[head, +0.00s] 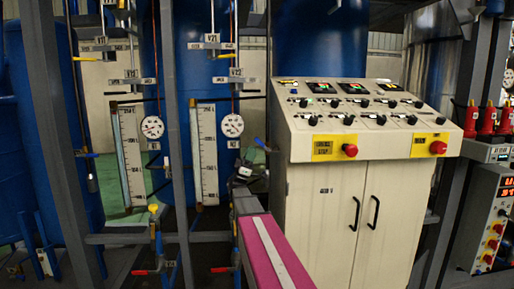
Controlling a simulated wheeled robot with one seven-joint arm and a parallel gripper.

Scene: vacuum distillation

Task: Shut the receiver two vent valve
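Two blue vessels, left (60,110) and middle (185,90), stand behind a grey frame, with pipes, tags and small valves in front. Yellow valve handles show at upper left (85,59) and upper middle (223,56), both roughly level. Red handles show low down at left (142,272) and right (221,269). A blue handle (262,145) sits beside the control cabinet, and another (86,155) at the left. I cannot make out my gripper.
Two white level scales (130,157) (205,155) and two round dials (152,127) (232,125) hang on the frame. A cream control cabinet (340,215) fills the right centre. A magenta beam with a pale stripe (265,255) juts forward. Red-knobbed equipment (494,220) stands far right.

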